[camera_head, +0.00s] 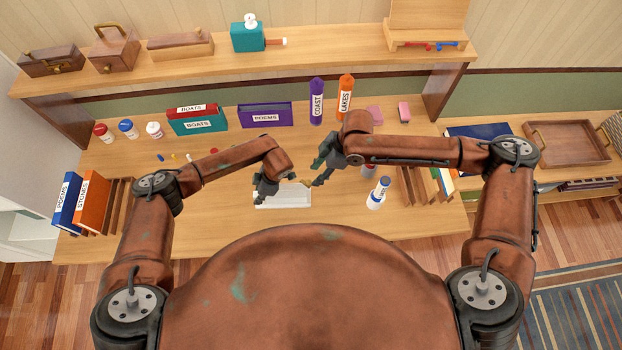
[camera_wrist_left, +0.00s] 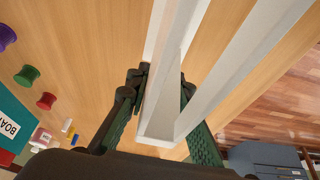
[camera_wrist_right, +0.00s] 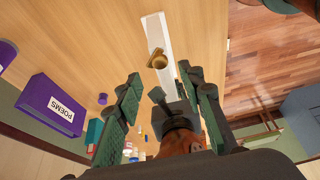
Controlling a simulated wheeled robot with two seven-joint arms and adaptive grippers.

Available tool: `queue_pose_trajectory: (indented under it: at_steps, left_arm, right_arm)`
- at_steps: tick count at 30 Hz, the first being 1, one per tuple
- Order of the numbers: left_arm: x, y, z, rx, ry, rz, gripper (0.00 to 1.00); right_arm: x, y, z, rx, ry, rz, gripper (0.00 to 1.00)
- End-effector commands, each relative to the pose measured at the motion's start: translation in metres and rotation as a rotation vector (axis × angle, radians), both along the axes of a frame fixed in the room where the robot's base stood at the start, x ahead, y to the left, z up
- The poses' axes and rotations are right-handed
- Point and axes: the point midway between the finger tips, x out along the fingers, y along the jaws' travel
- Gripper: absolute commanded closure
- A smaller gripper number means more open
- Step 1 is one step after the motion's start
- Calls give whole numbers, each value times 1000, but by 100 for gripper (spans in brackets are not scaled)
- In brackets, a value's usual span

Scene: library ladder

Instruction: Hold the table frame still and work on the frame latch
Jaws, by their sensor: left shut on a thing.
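The white table frame (camera_head: 287,198) lies on the desk near its front middle. It also shows in the left wrist view (camera_wrist_left: 229,78) and the right wrist view (camera_wrist_right: 158,28). My left gripper (camera_head: 262,190) is shut on one end of the frame, with a finger on each side of the white bar in the left wrist view (camera_wrist_left: 159,92). The brass frame latch (camera_wrist_right: 157,59) sits on the frame's bar. My right gripper (camera_wrist_right: 162,100) is open and empty, short of the latch; in the head view (camera_head: 321,171) it is above the frame's right end.
A white-labelled bottle (camera_head: 378,192) stands right of the frame. Books (camera_head: 82,204) stand at the desk's left end. The purple POEMS box (camera_head: 265,115) and tall COAST (camera_head: 317,101) and LAKES (camera_head: 345,97) tubes stand behind. Bare desk surrounds the frame's front.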

Motion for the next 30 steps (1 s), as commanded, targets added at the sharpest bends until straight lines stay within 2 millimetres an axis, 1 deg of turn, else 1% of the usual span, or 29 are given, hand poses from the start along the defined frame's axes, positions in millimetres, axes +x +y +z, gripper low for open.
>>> queue_pose_trajectory:
  at_steps: [1, 3, 6, 10, 15, 22, 30]
  left_arm:
    - [0, 0, 0, 0, 0, 0, 100]
    - [0, 0, 0, 0, 0, 0, 100]
    - [0, 0, 0, 0, 0, 1, 100]
    - [0, 0, 0, 1, 0, 1, 100]
    - [0, 0, 0, 1, 0, 1, 100]
    - [0, 0, 0, 1, 0, 1, 100]
    - [0, 0, 0, 1, 0, 1, 100]
  right_arm:
    - [0, 5, -10, 1, 2, 1, 64]
    - [0, 9, -21, 1, 1, 0, 64]
    - [0, 14, -35, 1, 1, -1, 64]
    - [0, 19, -46, 1, 0, -1, 64]
    - [0, 21, -51, 1, -1, 0, 64]
    - [0, 21, -52, 1, -1, 0, 65]
    - [0, 21, -51, 1, -1, 0, 84]
